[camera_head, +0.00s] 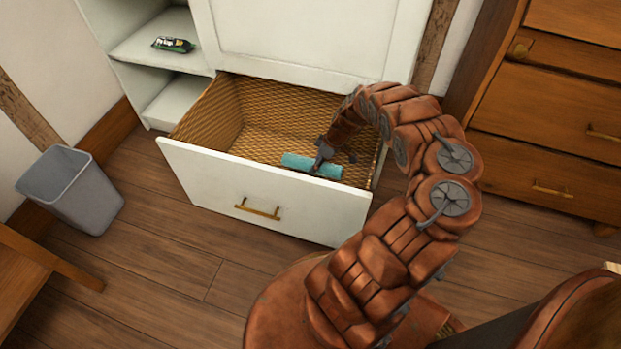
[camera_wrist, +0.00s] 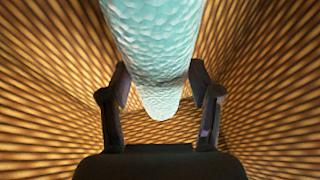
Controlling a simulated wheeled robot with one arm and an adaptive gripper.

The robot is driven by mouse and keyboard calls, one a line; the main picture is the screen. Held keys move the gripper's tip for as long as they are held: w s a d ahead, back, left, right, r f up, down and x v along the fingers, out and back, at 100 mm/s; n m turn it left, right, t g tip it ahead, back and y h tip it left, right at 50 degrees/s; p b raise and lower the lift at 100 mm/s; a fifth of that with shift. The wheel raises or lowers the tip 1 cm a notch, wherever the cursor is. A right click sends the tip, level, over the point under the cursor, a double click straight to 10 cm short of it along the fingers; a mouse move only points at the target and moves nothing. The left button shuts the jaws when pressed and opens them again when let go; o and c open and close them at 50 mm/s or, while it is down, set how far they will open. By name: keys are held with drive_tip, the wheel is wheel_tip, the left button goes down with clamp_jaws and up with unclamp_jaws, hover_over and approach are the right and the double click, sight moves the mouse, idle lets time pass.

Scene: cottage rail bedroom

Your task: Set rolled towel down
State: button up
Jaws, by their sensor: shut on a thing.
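The rolled towel (camera_head: 312,165) is a light teal roll. In the head view it is inside the open drawer (camera_head: 262,190), near the drawer's front panel. My gripper (camera_head: 322,162) reaches down into the drawer and is shut on the towel. In the wrist view the towel (camera_wrist: 158,50) runs from the top edge down between the two dark fingers (camera_wrist: 160,95). The woven drawer lining shows all around it. I cannot tell whether the towel touches the drawer floor. My gripper hides part of the towel in the head view.
The drawer is pulled out of a white cabinet (camera_head: 300,35). A shelf at left holds a dark green packet (camera_head: 173,44). A grey bin (camera_head: 70,190) stands on the floor at left. A wooden dresser (camera_head: 550,110) is at right. The drawer's back left is empty.

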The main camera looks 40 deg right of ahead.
sight(325, 163)
wheel_tip(325, 163, down, 7)
drive_tip(key=b, duration=0.2)
drive_tip(key=shift+a+r+b, duration=0.1)
drive_tip(key=shift+b, duration=0.3)
drive_tip(key=shift+r, duration=0.1)
drive_tip(key=o, duration=1.3)
drive_tip(key=shift+o, duration=0.2)
drive_tip(key=p+v, duration=0.3)
drive_tip(key=v, duration=0.4)
drive_tip(key=shift+s+d+r, duration=0.1)
drive_tip(key=shift+d+r, duration=0.1)
drive_tip(key=shift+r, duration=0.05)
